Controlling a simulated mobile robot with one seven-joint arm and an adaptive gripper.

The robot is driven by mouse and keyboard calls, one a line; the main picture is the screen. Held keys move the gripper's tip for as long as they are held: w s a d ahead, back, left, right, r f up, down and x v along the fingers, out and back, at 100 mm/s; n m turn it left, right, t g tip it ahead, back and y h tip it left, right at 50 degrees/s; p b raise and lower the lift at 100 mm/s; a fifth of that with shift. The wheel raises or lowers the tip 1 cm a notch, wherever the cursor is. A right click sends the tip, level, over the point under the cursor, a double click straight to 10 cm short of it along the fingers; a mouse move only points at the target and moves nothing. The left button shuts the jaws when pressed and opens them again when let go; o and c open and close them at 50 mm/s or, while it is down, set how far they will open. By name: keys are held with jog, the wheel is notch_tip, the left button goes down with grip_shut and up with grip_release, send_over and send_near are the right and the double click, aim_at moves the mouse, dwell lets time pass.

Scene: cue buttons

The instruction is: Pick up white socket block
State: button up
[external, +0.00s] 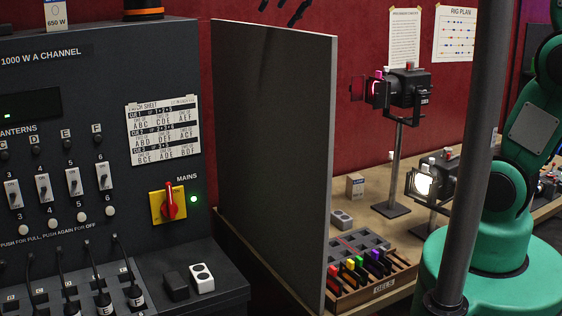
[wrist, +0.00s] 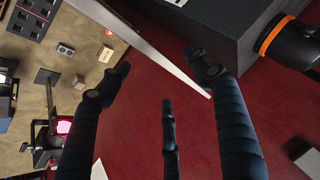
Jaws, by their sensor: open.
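The white socket block (external: 202,278), with two dark round sockets on top, sits on the dark ledge at the foot of the control console. It stands right beside a black block (external: 176,286). My gripper (external: 292,10) shows only as dark fingertips at the top edge of the external view, high above and right of the white block and far from it. In the wrist view my gripper (wrist: 165,82) has its dark fingers spread wide with nothing between them. I cannot make out the white block in the wrist view.
A tall grey partition (external: 272,150) stands between the console (external: 80,110) and the wooden bench (external: 385,225). The bench holds a grey socket block (external: 342,220), lanterns and a gel rack (external: 372,278). Plugged cables (external: 100,285) stand left of the blocks.

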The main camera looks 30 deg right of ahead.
jog(key=w+a+r+n+y+p, duration=0.1)
jog(key=w+a+r+n+p, duration=0.2)
jog(key=a, duration=0.9)
jog(key=m+g+h+b, duration=0.3)
jog(key=g+h+b, duration=0.1)
jog(key=g+b, duration=0.25)
send_over(205, 271)
notch_tip(205, 271, down, 58)
jog(key=shift+r+g, duration=0.25)
jog(key=shift+g, duration=0.1)
jog(key=shift+w+f, duration=0.1)
jog(key=shift+f, duration=0.05)
jog(key=shift+f+p, duration=0.55)
jog(key=shift+f, duration=3.6)
